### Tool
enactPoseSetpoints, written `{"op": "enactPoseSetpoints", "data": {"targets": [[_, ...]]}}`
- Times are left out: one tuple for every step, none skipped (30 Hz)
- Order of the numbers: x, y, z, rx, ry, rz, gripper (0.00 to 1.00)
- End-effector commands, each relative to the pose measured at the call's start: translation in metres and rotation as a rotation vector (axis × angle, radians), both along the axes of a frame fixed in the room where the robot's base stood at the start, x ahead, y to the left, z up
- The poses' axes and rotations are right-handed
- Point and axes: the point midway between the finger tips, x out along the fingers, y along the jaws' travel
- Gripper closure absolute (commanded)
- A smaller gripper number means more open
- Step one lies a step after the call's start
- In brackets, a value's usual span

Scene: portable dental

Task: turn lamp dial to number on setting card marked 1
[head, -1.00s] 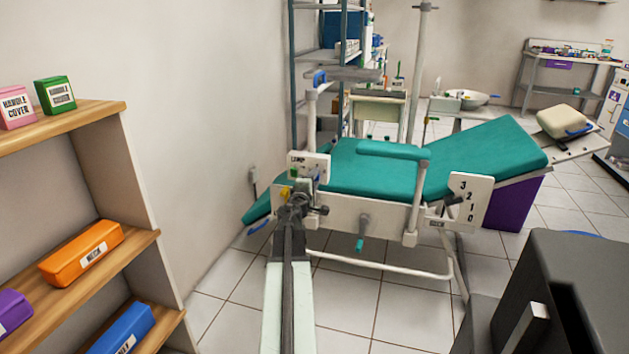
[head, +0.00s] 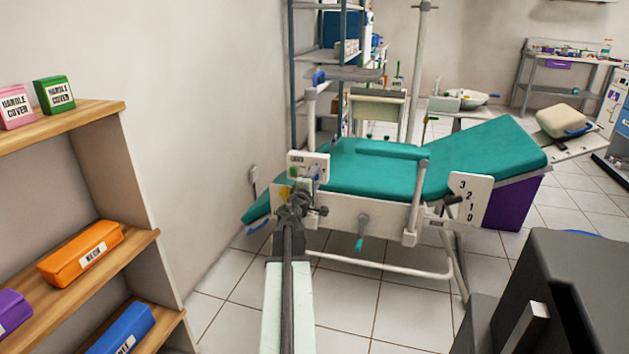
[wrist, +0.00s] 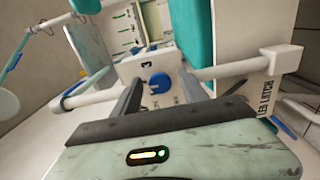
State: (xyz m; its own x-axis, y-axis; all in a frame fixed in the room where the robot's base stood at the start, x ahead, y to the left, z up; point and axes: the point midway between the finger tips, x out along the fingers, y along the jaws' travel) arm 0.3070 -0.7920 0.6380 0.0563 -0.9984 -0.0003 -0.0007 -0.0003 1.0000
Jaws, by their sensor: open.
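The lamp panel (head: 321,162) is a small white plate at the left end of the teal couch in the head view. In the wrist view a round blue dial (wrist: 160,83) sits on a white panel, with a dark number 3 above it. My gripper (wrist: 159,88) is open, its two fingers on either side of the dial; I cannot tell whether they touch it. In the head view my gripper (head: 297,197) is in front of the panel's lower part and hides the dial. I cannot make out a setting card marked 1.
The teal couch (head: 375,172) stands behind the panel. A white plate numbered 3, 2, 1, 0 (head: 472,198) with a dark lever is at its right side. A wooden shelf (head: 70,125) with labelled boxes is on the left.

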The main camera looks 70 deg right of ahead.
Motion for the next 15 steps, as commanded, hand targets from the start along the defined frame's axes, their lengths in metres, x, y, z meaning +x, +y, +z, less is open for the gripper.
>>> {"op": "enactPoseSetpoints", "data": {"targets": [[0.000,0.001,0.000,0.000,0.000,0.001,0.49],[0.000,0.002,0.000,0.000,0.000,0.001,0.49],[0.000,0.005,0.000,0.000,0.000,0.001,0.49],[0.000,0.008,0.000,0.000,0.000,0.001,0.49],[0.000,0.012,0.000,0.000,0.000,0.002,0.49],[-0.001,0.018,0.000,0.000,0.000,0.002,0.49],[-0.002,0.023,0.000,0.000,0.000,0.002,0.49],[-0.002,0.029,0.000,0.000,0.000,0.002,0.49],[-0.003,0.037,0.000,0.000,0.000,0.001,0.49],[-0.004,0.043,0.000,0.000,0.000,0.001,0.49],[-0.004,0.050,0.000,0.000,0.000,0.001,0.49],[-0.004,0.058,0.000,0.000,0.000,0.001,0.49],[-0.004,0.064,0.000,0.000,0.000,0.002,0.49],[-0.004,0.069,0.000,0.000,0.000,0.002,0.49],[-0.005,0.074,0.000,0.000,0.000,0.002,0.49]]}}
